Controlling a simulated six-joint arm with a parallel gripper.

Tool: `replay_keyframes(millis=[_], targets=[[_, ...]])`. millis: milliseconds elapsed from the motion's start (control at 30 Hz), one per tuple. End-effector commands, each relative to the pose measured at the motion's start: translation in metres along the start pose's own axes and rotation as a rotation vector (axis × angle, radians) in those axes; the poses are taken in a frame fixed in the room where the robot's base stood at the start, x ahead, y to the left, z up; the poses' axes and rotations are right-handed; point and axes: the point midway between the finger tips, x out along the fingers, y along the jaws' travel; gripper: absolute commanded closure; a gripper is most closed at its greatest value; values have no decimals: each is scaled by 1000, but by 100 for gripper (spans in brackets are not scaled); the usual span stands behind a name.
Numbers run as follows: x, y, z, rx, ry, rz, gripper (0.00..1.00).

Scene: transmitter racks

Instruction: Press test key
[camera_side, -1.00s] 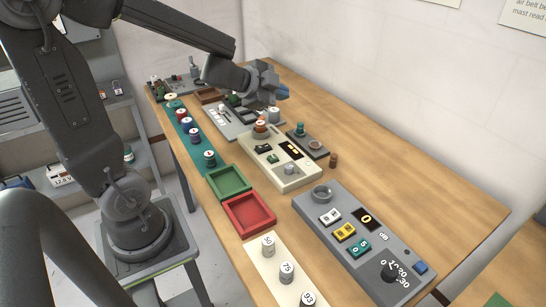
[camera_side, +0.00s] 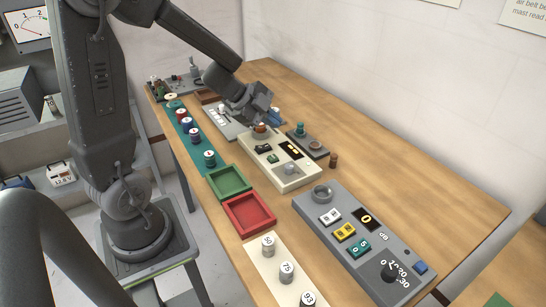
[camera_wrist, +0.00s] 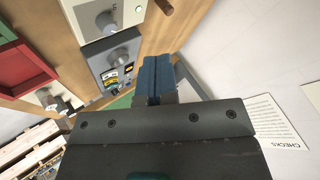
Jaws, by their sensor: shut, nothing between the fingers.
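No key marked "test" can be read in either view. A grey panel (camera_side: 337,222) carries a white key (camera_side: 330,217), a yellow key (camera_side: 345,232), a teal key (camera_side: 359,248), a dark display, a dial and a blue button (camera_side: 421,267). A cream panel (camera_side: 284,183) carries small switches, a display and a grey knob (camera_side: 290,168). My gripper (camera_side: 276,117) is over the table beyond the cream panel's far end, well away from the grey panel. Its blue fingers (camera_wrist: 156,74) are together and empty. Whether they touch anything is hidden.
A green tray (camera_side: 247,187) and a red tray (camera_side: 271,217) lie left of the panels. A small dark panel (camera_side: 318,151) and a brown peg (camera_side: 334,161) stand right of the cream panel. The table's right side is clear up to the wall.

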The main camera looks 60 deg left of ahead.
Motion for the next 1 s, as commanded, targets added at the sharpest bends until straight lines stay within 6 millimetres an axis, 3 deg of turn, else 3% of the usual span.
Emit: replay_keyframes(millis=[500, 1000], targets=[[46, 34, 34, -5, -1, 3, 100], [57, 42, 42, -1, -1, -1, 100]])
